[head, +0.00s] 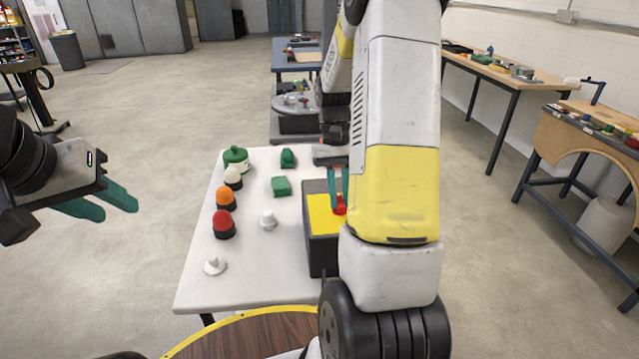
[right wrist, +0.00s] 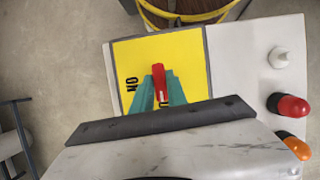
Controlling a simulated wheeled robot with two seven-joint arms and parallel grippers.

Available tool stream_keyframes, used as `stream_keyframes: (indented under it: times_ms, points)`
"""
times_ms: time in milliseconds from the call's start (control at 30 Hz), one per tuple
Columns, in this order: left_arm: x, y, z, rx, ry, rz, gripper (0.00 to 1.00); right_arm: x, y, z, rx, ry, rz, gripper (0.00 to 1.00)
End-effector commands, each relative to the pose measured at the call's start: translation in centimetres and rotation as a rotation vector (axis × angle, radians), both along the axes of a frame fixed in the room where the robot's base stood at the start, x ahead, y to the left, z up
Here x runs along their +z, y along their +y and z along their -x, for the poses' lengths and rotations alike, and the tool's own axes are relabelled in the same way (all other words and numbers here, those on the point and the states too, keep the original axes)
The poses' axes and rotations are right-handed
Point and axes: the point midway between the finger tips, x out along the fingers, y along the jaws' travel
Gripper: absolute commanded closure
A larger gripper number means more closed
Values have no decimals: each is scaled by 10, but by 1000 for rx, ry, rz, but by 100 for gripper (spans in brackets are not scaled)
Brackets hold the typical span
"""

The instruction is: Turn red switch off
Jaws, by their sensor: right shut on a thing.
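The red switch (head: 340,205) is a small red lever on the yellow top of a dark box (head: 318,245) on the white table. In the right wrist view the red switch (right wrist: 158,78) stands out from the yellow panel (right wrist: 190,58). A label "ON" shows on the panel left of it, and another label is mostly hidden by the fingers. My right gripper (right wrist: 157,92) has its teal fingers on either side of the lever, shut on it; it also shows in the head view (head: 338,185). My left gripper (head: 112,203) is open and empty, left of the table.
The white table (head: 250,285) also holds a red light (head: 223,222), an orange light (head: 225,198), a white light (head: 233,177), green parts (head: 281,186) and white knobs (head: 268,219). A round wooden table (head: 240,335) is in front. Workbenches stand at the right.

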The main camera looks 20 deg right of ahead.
Motion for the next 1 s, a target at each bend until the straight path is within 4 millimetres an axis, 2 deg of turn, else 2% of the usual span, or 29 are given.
stream_keyframes:
  times_ms: [33,133,433,533,800,1000]
  points:
    - [0,0,0,0,0,0,64,1,0,0,3,0,0,80]
    - [0,0,0,0,0,0,64,0,0,0,2,0,0,62]
    - [0,0,0,0,0,0,64,1,0,0,0,0,0,62]
    - [0,0,0,0,0,0,64,6,-1,-3,0,-2,0,62]
    - [0,0,0,0,0,0,64,48,-3,-20,0,-4,1,62]
    - [0,0,0,0,0,0,64,68,-5,-29,1,-1,0,62]
